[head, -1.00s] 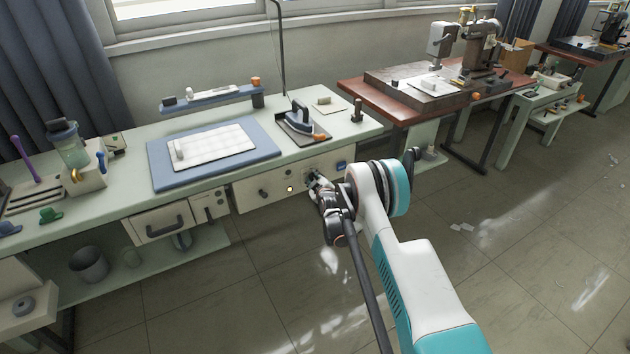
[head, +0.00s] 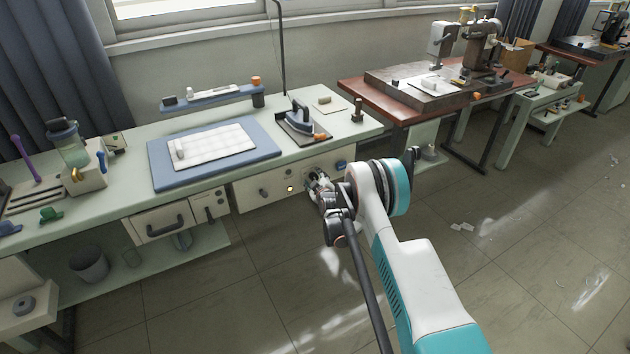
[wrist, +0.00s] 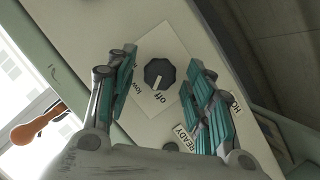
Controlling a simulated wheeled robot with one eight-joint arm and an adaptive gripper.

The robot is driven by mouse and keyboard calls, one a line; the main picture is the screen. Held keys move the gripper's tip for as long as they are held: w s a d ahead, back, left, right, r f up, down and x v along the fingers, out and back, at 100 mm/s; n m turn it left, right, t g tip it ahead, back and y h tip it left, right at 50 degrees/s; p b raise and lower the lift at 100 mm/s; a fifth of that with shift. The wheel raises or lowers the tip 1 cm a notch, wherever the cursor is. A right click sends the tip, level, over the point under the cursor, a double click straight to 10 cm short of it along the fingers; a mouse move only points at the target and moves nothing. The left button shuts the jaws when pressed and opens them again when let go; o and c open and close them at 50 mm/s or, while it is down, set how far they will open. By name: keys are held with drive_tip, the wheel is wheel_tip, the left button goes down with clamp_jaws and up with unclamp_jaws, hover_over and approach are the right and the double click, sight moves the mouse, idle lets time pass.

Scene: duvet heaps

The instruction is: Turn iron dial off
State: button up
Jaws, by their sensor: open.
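The iron dial (wrist: 160,73), a dark faceted knob with a pale pointer mark, sits on a white plate on the panel in the wrist view. Its mark points roughly towards the printed "off"; "low" is printed to the left. My gripper (wrist: 162,60) is open, with one teal-padded finger on each side of the dial and visible gaps between. In the head view my gripper (head: 319,183) is at the bench's front panel (head: 262,192) and hides the dial. The iron (head: 301,116) rests in a dark tray on the bench.
A "READY" label (wrist: 184,137) is by the right finger. A blue mat with a white pad (head: 215,147) lies on the bench. A brown table (head: 430,92) stands to the right; the floor in front is open.

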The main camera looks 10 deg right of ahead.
drive_tip(key=v, duration=1.1)
drive_tip(key=shift+s, duration=0.4)
drive_tip(key=d+r+m+g+y+p, duration=0.2)
drive_tip(key=d+m+y+p, duration=0.2)
drive_tip(key=m+p, duration=0.15)
drive_tip(key=shift+m, duration=0.35)
drive_tip(key=b+x, duration=0.5)
drive_tip(key=x, duration=0.6)
drive_tip(key=shift+w+f, duration=0.3)
drive_tip(key=shift+f, duration=0.05)
drive_tip(key=shift+w+a+f, duration=0.1)
drive_tip(key=shift+w+f, duration=0.05)
drive_tip(key=shift+w, duration=0.35)
drive_tip(key=c, duration=1.1)
